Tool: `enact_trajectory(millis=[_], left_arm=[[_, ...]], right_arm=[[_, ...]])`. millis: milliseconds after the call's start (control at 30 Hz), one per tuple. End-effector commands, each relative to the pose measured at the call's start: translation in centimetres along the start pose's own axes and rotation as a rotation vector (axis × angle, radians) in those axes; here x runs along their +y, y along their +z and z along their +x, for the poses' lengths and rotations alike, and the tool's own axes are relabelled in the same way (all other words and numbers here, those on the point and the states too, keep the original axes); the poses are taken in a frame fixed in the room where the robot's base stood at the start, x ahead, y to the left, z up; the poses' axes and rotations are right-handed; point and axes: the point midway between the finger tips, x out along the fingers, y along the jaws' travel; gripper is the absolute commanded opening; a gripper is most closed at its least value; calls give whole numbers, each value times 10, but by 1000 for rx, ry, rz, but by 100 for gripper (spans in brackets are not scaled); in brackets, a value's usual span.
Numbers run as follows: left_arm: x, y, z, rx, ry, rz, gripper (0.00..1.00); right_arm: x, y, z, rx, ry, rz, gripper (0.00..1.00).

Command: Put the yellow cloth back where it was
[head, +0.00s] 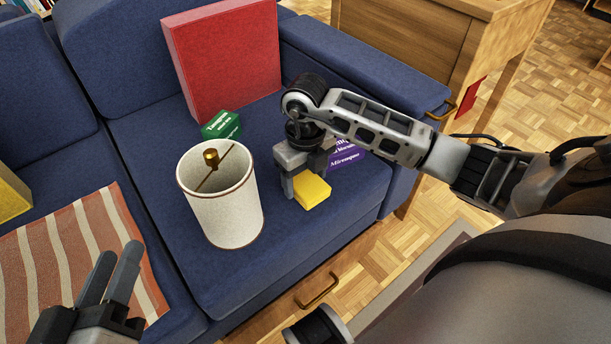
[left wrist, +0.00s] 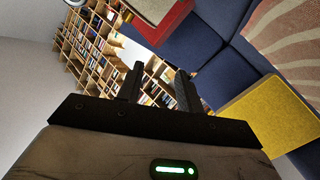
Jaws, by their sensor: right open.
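A small folded yellow cloth (head: 313,191) lies on the blue sofa seat near its front edge, right of a white lampshade. My right gripper (head: 303,178) is open and low over the seat, right at the cloth. One finger is beside the cloth's left side; the other is partly hidden, so I cannot tell whether they touch it. My left gripper (head: 117,275) is open and empty over a striped cloth at the lower left. It also shows in the left wrist view (left wrist: 160,82), pointing toward bookshelves.
The cream lampshade (head: 226,205) stands close to the left of my right gripper. The striped cloth (head: 75,250) and a yellow block (head: 12,195) are at left.

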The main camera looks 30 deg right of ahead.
Motion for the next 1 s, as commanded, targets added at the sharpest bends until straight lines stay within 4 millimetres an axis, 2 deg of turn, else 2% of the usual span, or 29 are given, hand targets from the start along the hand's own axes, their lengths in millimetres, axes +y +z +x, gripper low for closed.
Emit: enact_trajectory(millis=[133,233,500,700,1000], left_arm=[[2,-8,0,-11,-21,39,36],[-6,8,-3,-74,-57,71,36],[-13,10,-6,-124,-101,154,36],[-16,12,-7,-138,-113,177,36],[-16,13,-7,-138,-115,181,36]], right_arm=[[0,1,-30,-5,-1,-1,66],[-1,1,-54,-5,-2,-1,66],[-1,1,-103,-2,-2,0,66],[0,0,-117,-1,-1,0,66],[0,0,-118,0,0,0,66]])
